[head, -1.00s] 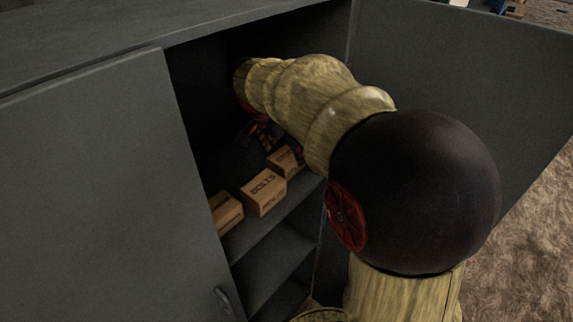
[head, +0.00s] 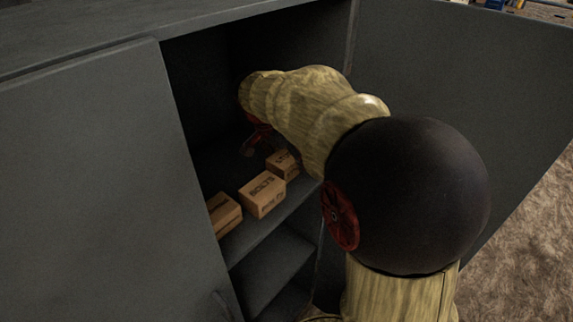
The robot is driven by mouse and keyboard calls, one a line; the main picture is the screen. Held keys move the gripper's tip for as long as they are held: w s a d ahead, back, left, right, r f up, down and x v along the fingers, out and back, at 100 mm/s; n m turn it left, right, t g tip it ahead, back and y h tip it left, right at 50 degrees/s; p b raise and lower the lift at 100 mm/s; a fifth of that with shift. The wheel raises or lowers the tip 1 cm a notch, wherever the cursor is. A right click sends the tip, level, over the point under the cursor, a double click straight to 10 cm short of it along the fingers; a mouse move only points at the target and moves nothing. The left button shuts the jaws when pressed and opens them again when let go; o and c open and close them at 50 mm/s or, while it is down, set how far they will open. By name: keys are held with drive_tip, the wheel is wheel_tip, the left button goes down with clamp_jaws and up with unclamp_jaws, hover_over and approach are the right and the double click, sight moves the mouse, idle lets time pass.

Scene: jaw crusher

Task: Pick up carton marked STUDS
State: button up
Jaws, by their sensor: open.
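Several small brown cartons stand in a row on a shelf inside the grey cabinet. The middle carton (head: 263,194) reads BOLTS. The left carton (head: 223,213) is partly hidden by the cabinet's left door, and its marking cannot be read. The right carton (head: 284,165) is partly hidden by my arm, and its marking is too small to read surely. I cannot tell which carton is marked STUDS. My gripper (head: 257,143) is open in the dark cabinet, just behind and above the right carton in the picture. Its fingertips are dim and partly hidden.
The cabinet's left door (head: 95,190) covers the left of the opening. The right door (head: 455,85) stands open beside my arm. An empty-looking lower shelf (head: 268,258) lies below the cartons. The shelf's back is dark.

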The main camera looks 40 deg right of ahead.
drive_tip(key=c, duration=0.3)
drive_tip(key=c, duration=1.4)
